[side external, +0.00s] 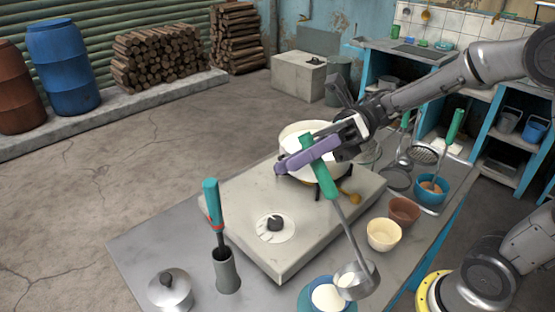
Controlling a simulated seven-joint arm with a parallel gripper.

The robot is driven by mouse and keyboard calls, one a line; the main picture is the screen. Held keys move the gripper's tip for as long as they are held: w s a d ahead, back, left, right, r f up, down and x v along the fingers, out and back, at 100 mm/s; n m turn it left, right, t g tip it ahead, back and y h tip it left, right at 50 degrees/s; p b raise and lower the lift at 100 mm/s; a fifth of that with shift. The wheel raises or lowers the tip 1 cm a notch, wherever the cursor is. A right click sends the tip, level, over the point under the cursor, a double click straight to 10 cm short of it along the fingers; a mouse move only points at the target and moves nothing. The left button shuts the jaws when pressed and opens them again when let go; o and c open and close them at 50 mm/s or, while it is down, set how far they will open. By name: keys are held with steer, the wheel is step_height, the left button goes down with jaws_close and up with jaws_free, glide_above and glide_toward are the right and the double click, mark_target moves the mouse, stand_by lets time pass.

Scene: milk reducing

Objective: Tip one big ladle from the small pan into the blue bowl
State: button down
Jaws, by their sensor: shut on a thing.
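My gripper (310,156), with purple fingers, is shut on the green handle of a big metal ladle (357,281). The ladle slants down to the right, its cup at the right rim of the blue bowl (308,299). The cup looks tilted toward the bowl, with some white showing at its mouth; I cannot tell whether it touches the rim. White liquid lies in the blue bowl, which the bottom picture edge cuts off. A white pan (296,134) with white contents stands on the burner behind my gripper, which partly hides it.
A grey stove block (235,197) with a knob fills the table's middle. A cream bowl (384,235), a brown bowl (404,211) and a blue container (431,196) stand right. A holder (227,272) with a teal-handled tool and a metal lidded pot (170,290) stand front left.

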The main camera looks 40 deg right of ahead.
steer(key=s+r+n, duration=0.1)
steer(key=s+n, duration=0.3)
steer(key=s, duration=0.4)
steer(key=s+r+n, duration=0.2)
steer(key=s+n, duration=0.2)
steer(key=s, duration=0.4)
steer(key=shift+s+r, duration=0.2)
steer(key=shift+r, duration=0.05)
